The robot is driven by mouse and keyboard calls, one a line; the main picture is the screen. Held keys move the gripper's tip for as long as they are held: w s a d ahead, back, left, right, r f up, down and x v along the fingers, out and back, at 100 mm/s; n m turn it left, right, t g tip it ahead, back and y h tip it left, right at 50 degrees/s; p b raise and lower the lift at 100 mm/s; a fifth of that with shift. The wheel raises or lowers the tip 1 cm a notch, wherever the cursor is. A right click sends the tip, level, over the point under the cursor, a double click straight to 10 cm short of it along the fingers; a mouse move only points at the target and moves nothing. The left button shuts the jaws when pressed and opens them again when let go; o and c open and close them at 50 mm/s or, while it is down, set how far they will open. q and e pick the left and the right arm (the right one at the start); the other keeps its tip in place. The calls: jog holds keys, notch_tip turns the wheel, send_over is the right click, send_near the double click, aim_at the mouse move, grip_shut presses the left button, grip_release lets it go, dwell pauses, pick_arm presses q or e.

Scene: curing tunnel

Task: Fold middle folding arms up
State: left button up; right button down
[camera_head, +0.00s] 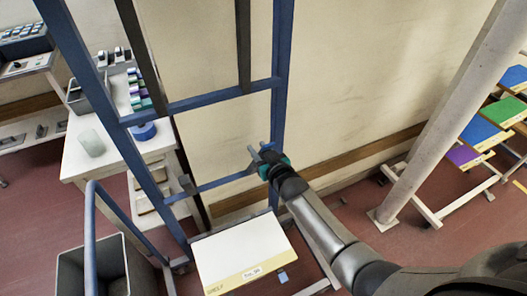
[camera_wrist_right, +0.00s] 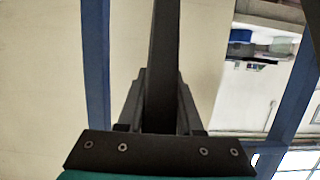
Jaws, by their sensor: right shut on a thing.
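A blue rack frame (camera_head: 283,70) with crossbars stands in front of me. Two long dark folding arms (camera_head: 243,45) (camera_head: 143,50) show at its upper part. A short dark stub (camera_head: 188,184) shows at the left of the lower crossbar. My right gripper (camera_head: 262,155) is at the right post, near the right end of the lower crossbar. In the right wrist view, my right gripper (camera_wrist_right: 160,115) is shut on a dark bar (camera_wrist_right: 164,50), which looks like a folding arm and runs up between the fingers. Which level this arm belongs to is hard to tell. My left gripper is not in view.
A white-topped shelf board (camera_head: 240,250) lies low in the rack. A grey bin (camera_head: 75,270) and a white table (camera_head: 85,150) stand left. A pale slanted post (camera_head: 440,110) and a rack of coloured panels (camera_head: 480,130) stand right. The wall is close behind the frame.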

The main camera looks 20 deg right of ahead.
jog(key=w+r+g+b, duration=0.1)
jog(key=w+g, duration=0.4)
jog(key=w, duration=0.4)
jog(key=shift+w+a+r+b, duration=0.15)
jog(key=shift+a+r+b, duration=0.15)
jog(key=shift+a, duration=0.15)
jog(key=shift+w+r, duration=0.1)
jog(key=c, duration=1)
grip_release()
jog(key=o, duration=0.3)
jog(key=shift+w, duration=0.2)
jog(key=shift+o, duration=0.7)
jog(key=shift+s, duration=0.1)
